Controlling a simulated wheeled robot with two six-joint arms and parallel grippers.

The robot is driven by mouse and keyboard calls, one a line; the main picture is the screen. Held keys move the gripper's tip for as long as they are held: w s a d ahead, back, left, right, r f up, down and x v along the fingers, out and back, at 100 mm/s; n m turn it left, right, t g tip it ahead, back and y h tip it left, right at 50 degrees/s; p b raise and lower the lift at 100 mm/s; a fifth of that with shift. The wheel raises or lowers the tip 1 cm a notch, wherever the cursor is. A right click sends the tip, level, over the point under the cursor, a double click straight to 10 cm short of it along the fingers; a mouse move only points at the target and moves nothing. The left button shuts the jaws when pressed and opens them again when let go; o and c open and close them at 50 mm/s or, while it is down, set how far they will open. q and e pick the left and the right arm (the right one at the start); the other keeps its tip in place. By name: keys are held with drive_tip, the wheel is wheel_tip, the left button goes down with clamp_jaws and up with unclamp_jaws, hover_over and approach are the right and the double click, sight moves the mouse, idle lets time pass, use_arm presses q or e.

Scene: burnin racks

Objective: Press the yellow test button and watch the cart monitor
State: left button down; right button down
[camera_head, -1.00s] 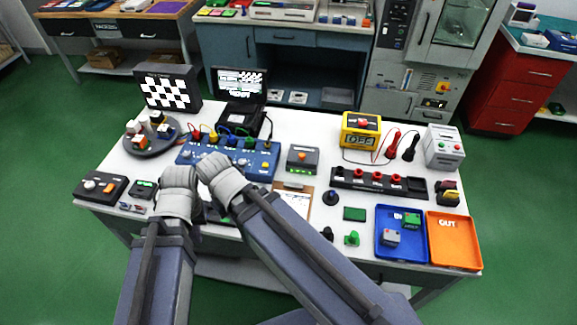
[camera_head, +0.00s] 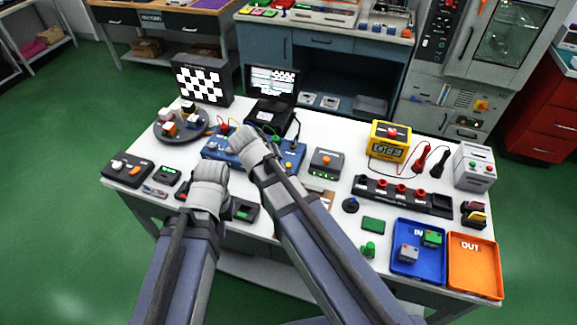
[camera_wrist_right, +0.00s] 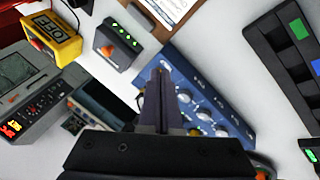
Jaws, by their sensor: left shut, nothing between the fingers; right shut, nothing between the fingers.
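A blue panel (camera_head: 212,148) with knobs and coloured plugs lies on the white table; it also shows in the right wrist view (camera_wrist_right: 216,92). A small yellow button (camera_head: 288,165) is at its right end. My right gripper (camera_head: 240,133) is shut and empty over the panel. In the right wrist view its dark fingertips (camera_wrist_right: 162,82) line up near a small orange-yellow spot; I cannot tell whether they touch. My left gripper (camera_head: 210,168) is shut and empty, in front of the panel. A monitor (camera_head: 202,82) shows a checkerboard; another screen (camera_head: 272,80) shows text and a small checkerboard.
A grey box with an orange button (camera_head: 325,163) stands right of the panel. A yellow meter (camera_head: 390,141), a black strip with red knobs (camera_head: 403,195), a blue tray (camera_head: 418,272) and an orange tray (camera_head: 474,266) are farther right. A round turntable (camera_head: 181,125) stands left.

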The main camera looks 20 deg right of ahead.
wheel_tip(320, 180, up, 3)
drive_tip(key=m+t+h, duration=0.2)
hover_over(288, 165)
drive_tip(key=shift+s+a, duration=0.2)
drive_tip(key=shift+a, duration=0.05)
drive_tip(key=shift+f+b, duration=0.15)
drive_tip(key=shift+b, duration=0.15)
wheel_tip(288, 165, down, 9)
drive_tip(key=b, duration=0.8)
drive_tip(key=shift+b, duration=0.35)
idle(0.8)
drive_tip(key=shift+f+b, duration=0.25)
drive_tip(key=shift+b, duration=0.2)
drive_tip(key=shift+f+b, duration=0.45)
idle(0.5)
drive_tip(key=shift+r, duration=0.15)
idle(0.3)
drive_tip(key=shift+r+p, duration=0.75)
drive_tip(key=shift+p, duration=0.15)
